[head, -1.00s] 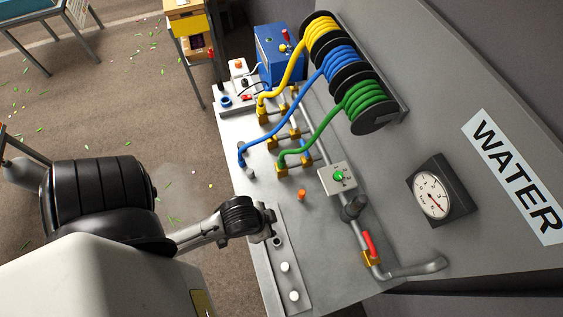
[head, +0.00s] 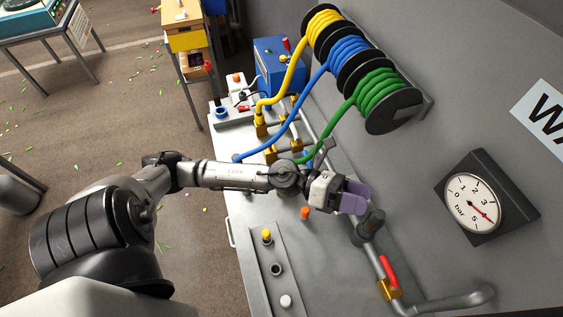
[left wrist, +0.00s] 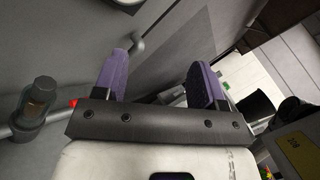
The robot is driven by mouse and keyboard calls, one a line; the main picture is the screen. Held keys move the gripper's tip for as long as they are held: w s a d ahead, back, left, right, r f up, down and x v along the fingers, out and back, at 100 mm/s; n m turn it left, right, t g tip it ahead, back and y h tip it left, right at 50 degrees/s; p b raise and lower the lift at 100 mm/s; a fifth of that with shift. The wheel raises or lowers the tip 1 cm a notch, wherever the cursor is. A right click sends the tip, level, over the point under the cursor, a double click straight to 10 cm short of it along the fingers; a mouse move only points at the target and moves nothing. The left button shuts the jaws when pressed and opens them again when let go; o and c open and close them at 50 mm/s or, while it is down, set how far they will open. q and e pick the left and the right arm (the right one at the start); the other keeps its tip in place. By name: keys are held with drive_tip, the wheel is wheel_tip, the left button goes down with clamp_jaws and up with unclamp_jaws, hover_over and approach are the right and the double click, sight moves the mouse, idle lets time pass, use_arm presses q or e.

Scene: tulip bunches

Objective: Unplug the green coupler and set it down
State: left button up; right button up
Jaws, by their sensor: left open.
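The green hose (head: 348,118) runs from its reel (head: 392,100) down to the bench. Its lower end and the green coupler are hidden behind my left arm in the head view. My left gripper (head: 353,198) is open, with purple fingers, above the bench pipe to the right of the hose's lower end. In the left wrist view the two fingers (left wrist: 160,78) stand wide apart with nothing between them. My right gripper is not in view.
Blue (head: 305,98) and yellow (head: 285,88) hoses run beside the green one. A pressure gauge (head: 472,200) is on the grey panel. A red lever (head: 388,270) sits on the pipe. An orange cap (head: 305,213) and a holder strip (head: 281,284) are on the bench.

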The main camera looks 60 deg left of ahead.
use_arm(q)
drive_tip(key=s+a+f+m+g+y+b, duration=0.1)
drive_tip(key=a+f+m+g+y+b, duration=0.3)
drive_tip(key=f+m, duration=0.3)
drive_tip(key=a+f+m+g+y+b, duration=0.2)
drive_tip(key=a+f+m+g, duration=0.3)
drive_tip(key=f+m+g, duration=0.15)
drive_tip(key=a+f+m+y+b, duration=0.1)
drive_tip(key=a+y, duration=0.2)
drive_tip(key=a, duration=0.3)
drive_tip(key=s+a+m+g+y+b, duration=0.1)
drive_tip(key=a+y+b, duration=0.1)
drive_tip(key=a, duration=0.4)
drive_tip(key=s+a+f+m+g+y+b, duration=0.1)
drive_tip(key=a+y, duration=0.3)
drive_tip(key=a, duration=0.2)
drive_tip(key=shift+a+f+m+y+b, duration=0.25)
drive_tip(key=shift+a+f+y+b, duration=0.05)
drive_tip(key=shift+a, duration=0.1)
wheel_tip(320, 180, down, 12)
drive_tip(key=shift+f, duration=0.65)
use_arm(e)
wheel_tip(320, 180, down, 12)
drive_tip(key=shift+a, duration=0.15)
